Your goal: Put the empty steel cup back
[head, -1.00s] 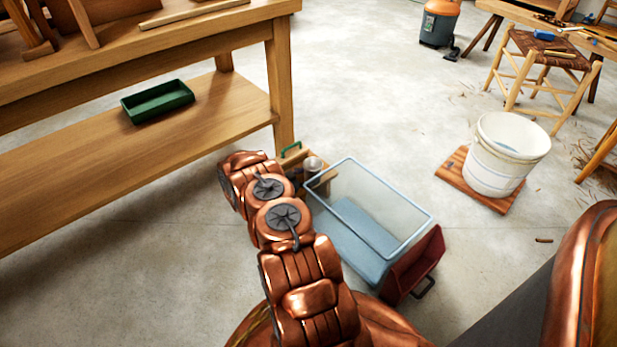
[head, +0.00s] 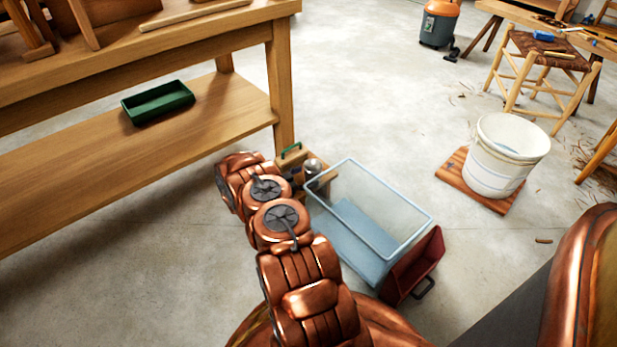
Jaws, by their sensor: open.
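A small grey metallic object (head: 312,167), which looks like the steel cup, is at the wooden stand (head: 325,183) beside the clear bin. It is small here, and I cannot tell whether it stands on the wood or touches a finger. My gripper (head: 299,177) is open at the far end of my copper arm, just left of the cup. My wrist hides part of the gripper and of the stand. The inside of the cup cannot be made out.
A clear bin (head: 418,228) with blue contents and a dark red bin (head: 432,255) stand right of my arm. A workbench (head: 284,90) with a green tray (head: 158,101) is at left. A white bucket (head: 495,170) sits on a wooden board (head: 452,178); floor between is clear.

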